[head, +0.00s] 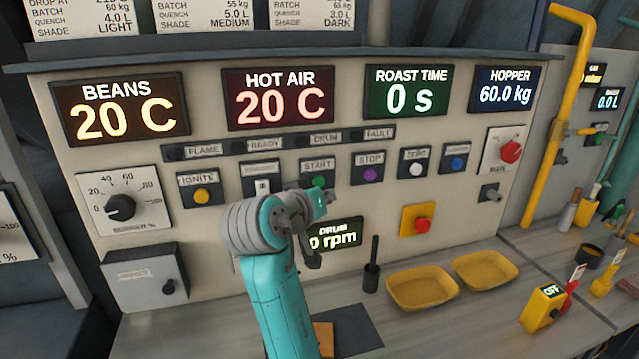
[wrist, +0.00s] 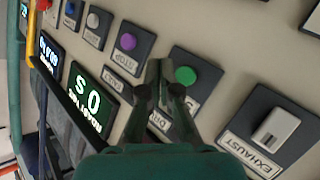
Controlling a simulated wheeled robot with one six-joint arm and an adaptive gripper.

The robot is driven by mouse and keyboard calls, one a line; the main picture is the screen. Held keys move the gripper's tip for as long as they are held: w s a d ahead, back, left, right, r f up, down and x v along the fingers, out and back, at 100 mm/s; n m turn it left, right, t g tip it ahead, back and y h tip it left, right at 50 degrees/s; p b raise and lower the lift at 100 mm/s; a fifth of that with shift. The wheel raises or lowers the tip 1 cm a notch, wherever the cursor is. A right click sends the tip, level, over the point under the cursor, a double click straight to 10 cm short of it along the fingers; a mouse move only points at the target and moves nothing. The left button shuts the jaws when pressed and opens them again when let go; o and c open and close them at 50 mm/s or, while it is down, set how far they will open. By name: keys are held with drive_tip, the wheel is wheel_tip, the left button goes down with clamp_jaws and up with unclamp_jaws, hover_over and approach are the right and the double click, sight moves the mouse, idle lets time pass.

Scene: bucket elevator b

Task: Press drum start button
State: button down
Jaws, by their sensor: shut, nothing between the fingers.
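The green start button (head: 318,181) sits on the panel under a START label, between the exhaust switch (head: 263,187) and the purple stop button (head: 371,174). In the wrist view the green button (wrist: 185,76) shows just right of my fingertips. My gripper (wrist: 161,68) is shut and empty, its tips close to the panel beside the button, on the stop button's side. I cannot tell whether they touch anything. In the head view my wrist covers the area just below the button and hides the fingertips. The drum display (head: 335,236) reads 0 rpm, partly covered by my arm.
The yellow ignite button (head: 201,196) is left of the exhaust switch. A red stop knob on a yellow plate (head: 421,222) is lower right. Yellow trays (head: 422,288) and a dark upright tool (head: 372,270) stand on the counter below.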

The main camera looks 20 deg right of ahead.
drive_tip(key=shift+w, duration=1.5)
drive_tip(key=shift+w, duration=0.15)
drive_tip(key=shift+w, duration=0.3)
drive_tip(key=shift+w, duration=0.4)
idle(1.1)
drive_tip(key=shift+s, duration=0.85)
drive_tip(key=shift+s, duration=2.5)
drive_tip(key=shift+s+a, duration=0.1)
